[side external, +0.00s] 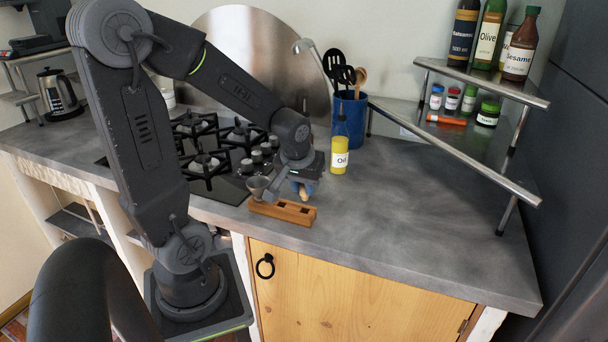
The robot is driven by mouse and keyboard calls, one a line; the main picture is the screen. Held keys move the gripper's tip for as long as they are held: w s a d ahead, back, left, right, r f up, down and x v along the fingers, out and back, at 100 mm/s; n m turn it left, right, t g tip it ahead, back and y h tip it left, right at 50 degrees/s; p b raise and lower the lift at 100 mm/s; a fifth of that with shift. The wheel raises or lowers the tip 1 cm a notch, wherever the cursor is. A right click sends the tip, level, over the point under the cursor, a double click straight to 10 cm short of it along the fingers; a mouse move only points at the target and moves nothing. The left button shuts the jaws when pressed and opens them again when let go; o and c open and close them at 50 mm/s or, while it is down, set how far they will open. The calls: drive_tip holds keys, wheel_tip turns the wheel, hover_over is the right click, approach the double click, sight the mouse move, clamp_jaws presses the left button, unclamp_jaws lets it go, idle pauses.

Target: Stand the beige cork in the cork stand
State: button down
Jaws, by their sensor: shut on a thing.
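The cork stand (285,216) is a small orange-brown wooden block with dark square openings in its top, on the counter near its front edge. My gripper (303,191) points down just above and behind the stand's right half. It is shut on a small beige piece, seemingly the beige cork (303,194), which is mostly hidden by the fingers. The cork's lower end is too small to make out, so I cannot tell whether it touches the stand.
The gas hob (215,150) lies left. A metal corner shelf (470,140) holds bottles and jars. The counter's right front is clear.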

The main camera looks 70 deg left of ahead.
sight(303, 196)
drive_tip(key=shift+f, duration=0.95)
drive_tip(key=shift+f, duration=1.35)
idle(0.6)
drive_tip(key=c, duration=0.9)
unclamp_jaws()
drive_tip(key=v, duration=1.4)
drive_tip(key=shift+f, duration=0.1)
